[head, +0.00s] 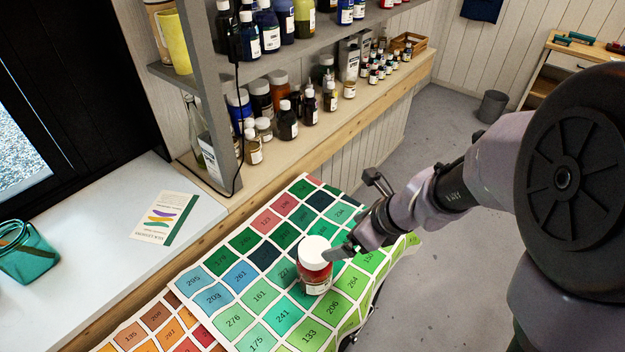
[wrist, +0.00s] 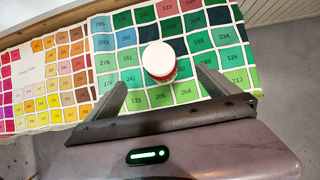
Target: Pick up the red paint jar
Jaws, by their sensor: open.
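The red paint jar (head: 315,272) has a white lid and a pale label. It stands upright on the colour chart cloth (head: 241,297) in the head view. In the wrist view the jar (wrist: 159,63) is seen from above, just beyond the fingertips and between their lines. My gripper (wrist: 160,78) is open and empty, with one finger to each side. In the head view my gripper (head: 350,222) is at the jar's right, and one finger overlaps the jar's edge in the picture. I cannot tell whether it touches.
A shelf (head: 290,137) with several bottles and jars stands behind the cloth. The cloth around the jar is clear. A grey bin (head: 492,106) stands on the floor.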

